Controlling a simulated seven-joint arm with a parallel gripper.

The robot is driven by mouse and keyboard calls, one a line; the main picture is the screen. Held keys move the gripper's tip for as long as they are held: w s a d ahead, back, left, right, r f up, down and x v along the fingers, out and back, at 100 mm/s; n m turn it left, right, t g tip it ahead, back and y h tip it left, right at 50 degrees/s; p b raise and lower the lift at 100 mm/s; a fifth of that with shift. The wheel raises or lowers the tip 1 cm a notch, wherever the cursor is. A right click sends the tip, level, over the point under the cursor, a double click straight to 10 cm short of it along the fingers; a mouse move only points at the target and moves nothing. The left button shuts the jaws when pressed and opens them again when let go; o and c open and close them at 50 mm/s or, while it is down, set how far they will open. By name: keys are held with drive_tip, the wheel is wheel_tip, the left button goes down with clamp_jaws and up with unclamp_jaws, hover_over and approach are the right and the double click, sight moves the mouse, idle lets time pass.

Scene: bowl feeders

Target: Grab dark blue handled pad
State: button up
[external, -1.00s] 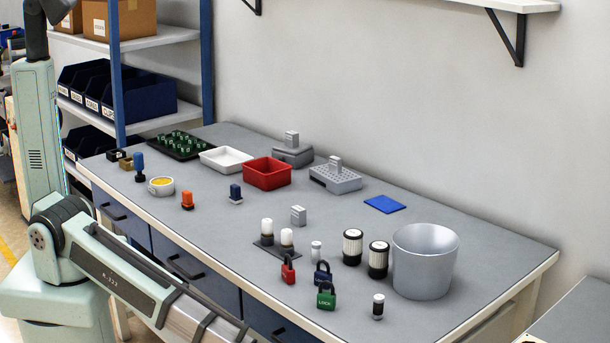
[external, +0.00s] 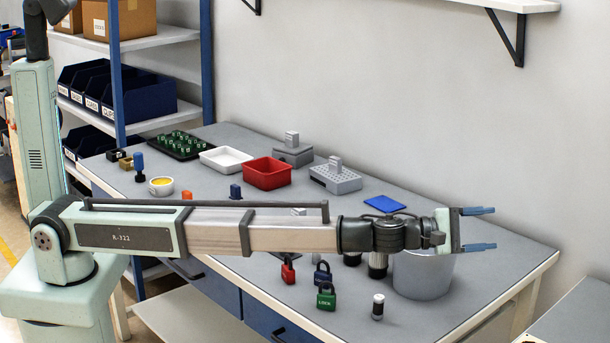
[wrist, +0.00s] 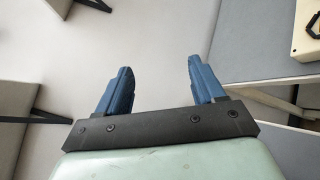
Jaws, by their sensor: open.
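A small dark blue handled pad (external: 235,191) stands on the grey bench in the external view; only its top shows above my arm, which hides its lower part. A taller blue-handled piece (external: 139,165) stands farther left, and an orange-topped piece (external: 187,195) sits between them, partly hidden. My gripper (external: 490,228) is open and empty, pointing right, above and beyond the metal bucket and far from the blue pad. In the wrist view my gripper (wrist: 157,65) shows two blue fingers apart with nothing between them; the pad is not in that view.
The metal bucket (external: 422,274) stands under my wrist. Green (external: 326,297), red (external: 288,272) and dark blue (external: 322,273) padlocks stand near the front. A red bin (external: 267,173), white tray (external: 225,159) and blue flat mat (external: 384,204) lie farther back.

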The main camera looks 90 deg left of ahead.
drive_tip(key=s+a+r+n+g+y, duration=0.1)
drive_tip(key=a+r+n+y, duration=0.45)
drive_tip(key=a, duration=0.95)
drive_tip(key=a+r+n+g+y, duration=0.1)
drive_tip(key=a+r+n+y, duration=0.2)
drive_tip(key=a+r+n, duration=0.9)
drive_tip(key=s+a+r+m, duration=0.1)
drive_tip(key=s+a+m, duration=0.4)
drive_tip(key=a, duration=0.6)
drive_tip(key=m+g+h, duration=0.6)
drive_tip(key=m+g, duration=0.8)
drive_tip(key=m, duration=1.4)
hover_over(235, 186)
drive_tip(key=s+d, duration=0.3)
drive_tip(key=s, duration=0.1)
wheel_tip(235, 186, down, 25)
drive_tip(key=shift+t, duration=0.3)
drive_tip(key=shift+w+x, duration=0.1)
drive_tip(key=shift+x, duration=3.15)
drive_tip(key=shift+w+x, duration=0.15)
drive_tip(key=shift+x, duration=3.1)
